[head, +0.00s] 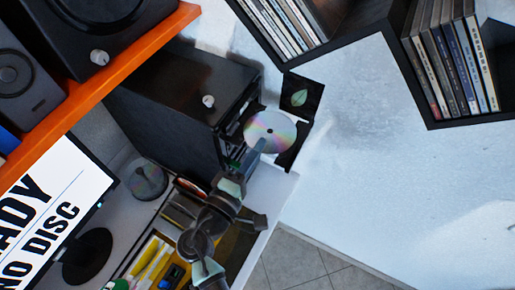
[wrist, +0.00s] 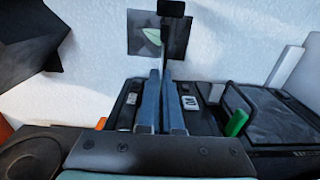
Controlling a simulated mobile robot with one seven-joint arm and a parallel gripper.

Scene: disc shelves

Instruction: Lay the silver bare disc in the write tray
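The silver bare disc (head: 270,131) shows its shiny face and centre hole in the head view. My gripper (head: 259,146) is at its lower edge. In the wrist view the fingers (wrist: 164,95) are close together with a thin grey edge (wrist: 166,55) between them, which looks like the disc seen edge-on. A black tray part (head: 291,156) shows past the disc's lower right edge, in front of the black tower (head: 185,97). The disc hides much of this area; I cannot tell whether it touches the tray or which tray is the write tray.
A black square with a green leaf (head: 301,94) is just beyond the disc. Dark shelves of cases (head: 448,60) stand right. A monitor (head: 50,205) reads "NO DISC". A clear-looking disc (head: 148,180) lies on the desk. An orange shelf edge (head: 105,80) crosses the upper left.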

